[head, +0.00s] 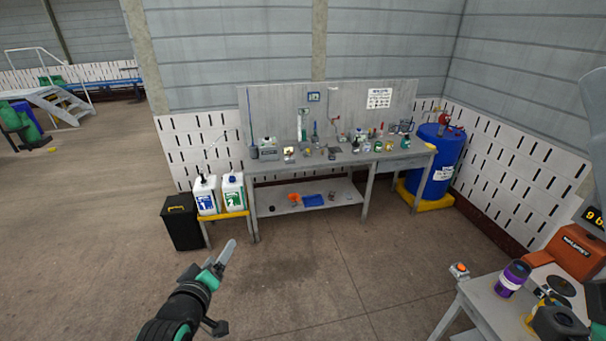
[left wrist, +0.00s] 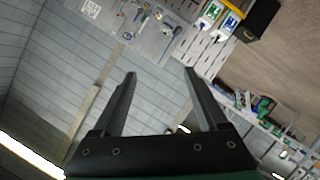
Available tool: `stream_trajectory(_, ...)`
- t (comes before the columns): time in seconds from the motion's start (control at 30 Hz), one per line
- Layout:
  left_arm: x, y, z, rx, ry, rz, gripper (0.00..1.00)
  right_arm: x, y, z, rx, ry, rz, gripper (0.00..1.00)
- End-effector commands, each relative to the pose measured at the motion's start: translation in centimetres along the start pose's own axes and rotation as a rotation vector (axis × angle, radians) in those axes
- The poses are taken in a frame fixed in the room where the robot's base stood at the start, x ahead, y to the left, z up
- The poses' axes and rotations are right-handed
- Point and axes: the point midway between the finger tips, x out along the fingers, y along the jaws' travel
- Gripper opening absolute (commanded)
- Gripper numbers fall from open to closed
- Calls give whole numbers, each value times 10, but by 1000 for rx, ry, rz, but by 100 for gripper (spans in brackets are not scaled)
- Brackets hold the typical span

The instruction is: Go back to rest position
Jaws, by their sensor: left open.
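My left gripper (head: 228,252) is raised in front of the workbench in the head view, below and to the right of two white jugs. Nothing is between its fingers. In the left wrist view its two fingers (left wrist: 160,88) stand apart, with wall panels showing between them.
A grey workbench (head: 310,167) with small bottles and tools stands against the wall. White jugs (head: 206,196) and a black bin (head: 181,224) are left of it, a blue drum (head: 435,160) right. The middle floor is clear.

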Motion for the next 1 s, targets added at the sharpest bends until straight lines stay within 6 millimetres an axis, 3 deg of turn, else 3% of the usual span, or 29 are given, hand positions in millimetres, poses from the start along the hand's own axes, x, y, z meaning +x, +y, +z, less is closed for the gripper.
stream_trajectory(0.03, -15, 33, -30, 28, 70, 70, 76, 0, 0, 0, 0, 0, 0, 50)
stream_trajectory(0.1, -41, 75, -68, 73, 170, 162, 76, 0, 0, 0, 0, 0, 0, 50)
stream_trajectory(0.17, -70, 109, -99, 115, 261, 238, 76, 0, 0, 0, 0, 0, 0, 50)
stream_trajectory(0.3, -155, 175, -161, 217, 495, 398, 76, 0, 0, 0, 0, 0, 0, 50)
stream_trajectory(0.43, -251, 214, -203, 321, 740, 512, 76, 0, 0, 0, 0, 0, 0, 50)
stream_trajectory(0.5, -298, 223, -216, 378, 866, 544, 76, 0, 0, 0, 0, 0, 0, 50)
stream_trajectory(0.6, -350, 225, -223, 469, 1015, 549, 76, 0, 0, 0, 0, 0, 0, 50)
stream_trajectory(0.67, -362, 225, -224, 538, 1069, 521, 76, 0, 0, 0, 0, 0, 0, 50)
stream_trajectory(1.0, -358, 225, -224, 608, 1085, 477, 76, 0, 0, 0, 0, 0, 0, 50)
